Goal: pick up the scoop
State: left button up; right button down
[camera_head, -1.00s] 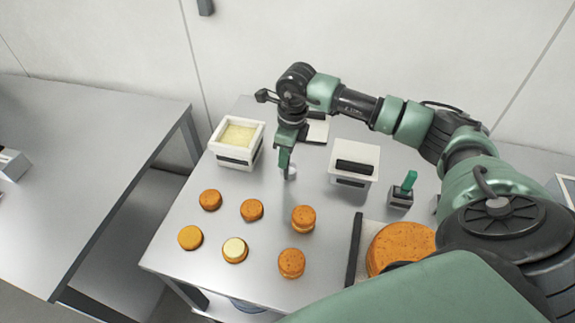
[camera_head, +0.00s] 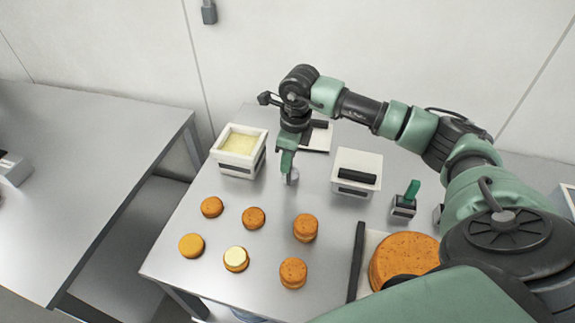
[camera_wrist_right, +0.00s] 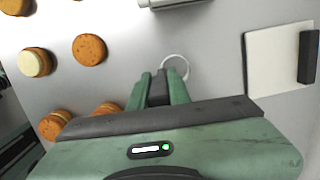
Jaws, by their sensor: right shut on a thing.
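My right gripper (camera_head: 288,160) is over the work table, between the open white tub and the lidded white box. It points down and is shut on the scoop (camera_head: 292,178). The right wrist view shows the gripper (camera_wrist_right: 160,88) with its green fingers on both sides of the scoop's dark handle (camera_wrist_right: 158,88). The scoop's pale ring-shaped end (camera_wrist_right: 175,64) sticks out past the fingers. Whether the scoop touches the table is hard to tell. My left gripper is not in view.
The white tub (camera_head: 258,163) holds pale yellow filling. The white box (camera_head: 360,160) stands to the right, beside a dark holder (camera_head: 403,208) with a green handle. Several orange-brown rounds (camera_head: 254,218) lie in front. A large round (camera_head: 402,258) sits at right. A white board (camera_head: 318,142) lies behind.

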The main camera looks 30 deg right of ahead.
notch_tip(320, 180, up, 19)
jog(key=b, duration=0.3)
jog(key=shift+f+b, duration=0.2)
jog(key=shift+b, duration=0.2)
